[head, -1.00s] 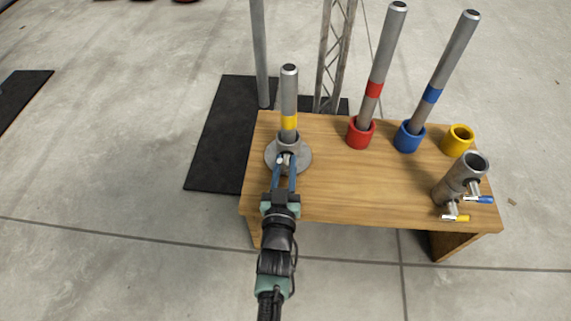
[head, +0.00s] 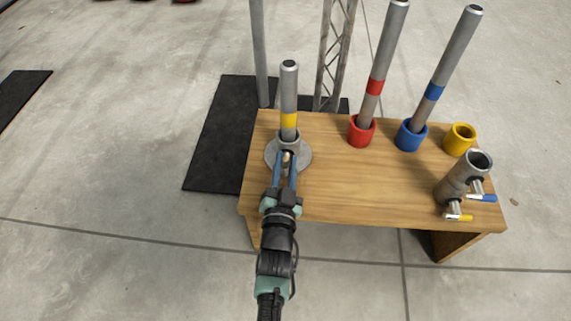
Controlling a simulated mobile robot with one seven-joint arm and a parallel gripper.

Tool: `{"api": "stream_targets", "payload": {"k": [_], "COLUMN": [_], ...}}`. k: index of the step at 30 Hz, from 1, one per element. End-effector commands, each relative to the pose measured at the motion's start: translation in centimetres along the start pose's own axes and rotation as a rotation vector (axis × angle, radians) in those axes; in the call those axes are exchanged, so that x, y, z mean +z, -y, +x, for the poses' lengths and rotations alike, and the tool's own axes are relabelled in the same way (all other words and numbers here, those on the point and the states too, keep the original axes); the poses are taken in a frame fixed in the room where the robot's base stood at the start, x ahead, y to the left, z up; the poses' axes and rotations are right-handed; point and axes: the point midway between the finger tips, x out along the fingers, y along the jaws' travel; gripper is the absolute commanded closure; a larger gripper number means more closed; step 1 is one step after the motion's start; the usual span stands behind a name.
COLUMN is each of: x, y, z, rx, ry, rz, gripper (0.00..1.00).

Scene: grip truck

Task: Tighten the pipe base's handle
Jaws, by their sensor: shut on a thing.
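The pipe base (head: 302,165) is a round grey flange with a short collar, near the left end of the wooden table. A grey pipe with a yellow band (head: 289,95) stands upright in its collar. My gripper (head: 287,158) reaches in from the front, its two blue fingers at the near side of the collar. The fingers are shut on the base's handle, a small metal part showing between their tips. Most of the handle is hidden by the fingers.
A red-banded pipe stands in a red cup (head: 361,132), a blue-banded pipe in a blue cup (head: 410,135). A yellow cup (head: 460,139) is empty. A grey coupler (head: 463,177) with blue and yellow handles stands at the right. The table's middle (head: 350,185) is clear.

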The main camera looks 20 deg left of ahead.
Motion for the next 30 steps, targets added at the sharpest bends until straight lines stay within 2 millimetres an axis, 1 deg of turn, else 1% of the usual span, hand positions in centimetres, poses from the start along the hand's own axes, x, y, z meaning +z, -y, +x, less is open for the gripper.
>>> {"api": "stream_targets", "payload": {"k": [1,10,16,27,28,30], "x": [0.31,0.28,0.29,0.32,0.33,0.33], "y": [-0.15,-0.11,-0.1,-0.1,-0.1,-0.1], "z": [-0.18,-0.2,-0.22,-0.25,-0.25,-0.25], "rx": [0.002,0.002,0.002,0.002,0.002,0.002], "ry": [0.003,0.003,0.005,0.006,0.006,0.006], "rz": [0.032,0.168,0.201,0.204,0.204,0.204], "gripper": [1.0,1.0,1.0,1.0,0.7,0.57]}}
